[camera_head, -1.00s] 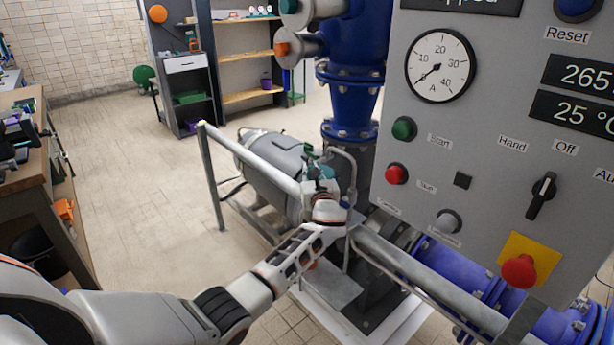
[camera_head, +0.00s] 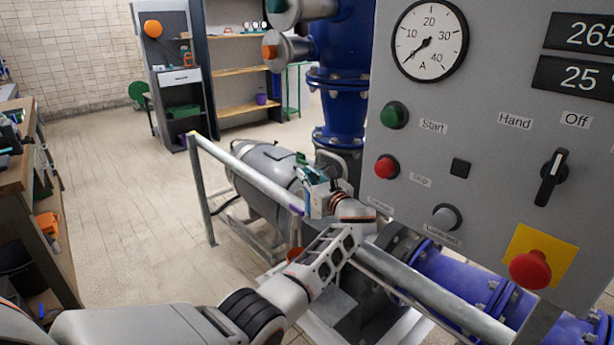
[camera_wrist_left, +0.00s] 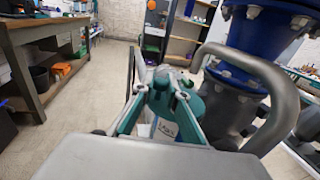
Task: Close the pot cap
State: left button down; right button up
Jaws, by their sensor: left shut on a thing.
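I cannot make out a pot or a pot cap for certain. A grey rounded machine body (camera_head: 262,165) lies behind the rail, left of the blue pipe. My left gripper (camera_head: 310,180), with teal parts, is in front of this body's right end. A pale label with dark text shows between the fingers. My right gripper is in neither view.
A grey rail (camera_head: 240,170) runs beside my left gripper. A curved metal pipe (camera_wrist_left: 262,75) stands close on its right in the wrist view. The control panel (camera_head: 480,130) fills the right side, with a red emergency button (camera_head: 530,269). Open floor (camera_head: 110,180) lies left.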

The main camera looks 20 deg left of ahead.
pick_arm(q)
jog(key=c, duration=2)
grip_release()
jog(key=shift+a, duration=0.1)
jog(key=v, duration=1.2)
jog(key=shift+c, duration=0.2)
